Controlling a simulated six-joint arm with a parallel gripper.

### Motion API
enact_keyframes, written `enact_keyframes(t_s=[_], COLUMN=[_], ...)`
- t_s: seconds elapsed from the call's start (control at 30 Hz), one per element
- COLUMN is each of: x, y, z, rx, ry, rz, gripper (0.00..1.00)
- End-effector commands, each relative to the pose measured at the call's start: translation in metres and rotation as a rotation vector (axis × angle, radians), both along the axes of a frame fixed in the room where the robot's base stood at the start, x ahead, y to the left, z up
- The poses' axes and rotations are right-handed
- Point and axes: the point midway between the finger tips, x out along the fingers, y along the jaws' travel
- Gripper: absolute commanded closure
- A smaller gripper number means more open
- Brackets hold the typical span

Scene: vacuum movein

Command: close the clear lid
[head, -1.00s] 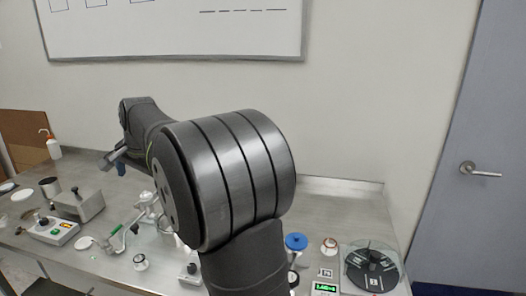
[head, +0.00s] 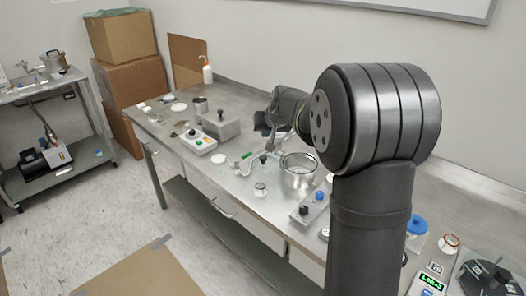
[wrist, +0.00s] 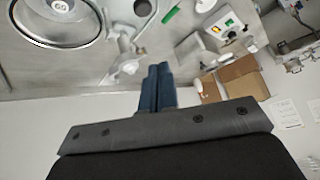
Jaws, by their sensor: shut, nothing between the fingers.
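A round steel chamber (head: 299,172) with a wide rim stands on the bench, just left of my arm. In the wrist view its ring-shaped top (wrist: 57,40) is at the upper left, cut off by the frame edge. I cannot tell the clear lid apart from the chamber's top or see its angle. My gripper (wrist: 157,72) has its two dark blue fingers shut together and empty. In the wrist view the fingers are apart from the chamber, to its lower right. In the head view my wrist is above and behind the chamber, and the fingertips are hard to make out.
A grey fitting with a green handle (head: 247,155) and a switch box (head: 198,142) are to the left. A blue-topped item (head: 416,225) and a dark round device (head: 490,277) are at right.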

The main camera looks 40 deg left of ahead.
Motion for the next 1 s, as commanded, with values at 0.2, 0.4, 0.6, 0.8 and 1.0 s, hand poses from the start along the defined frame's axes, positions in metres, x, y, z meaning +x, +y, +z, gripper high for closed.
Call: enact_keyframes(t_s=[0.2,0.4,0.6,0.8,1.0], x=[0.003,0.006,0.015,0.026,0.033], y=[0.009,0.015,0.033,0.054,0.066], z=[-0.018,-0.026,-0.049,-0.075,-0.095], rx=[-0.01,-0.014,-0.016,-0.015,-0.013], ry=[-0.137,-0.159,-0.157,-0.157,-0.157], rz=[0.131,0.151,0.151,0.15,0.147], gripper=[1.0,1.0,1.0,1.0,1.0])
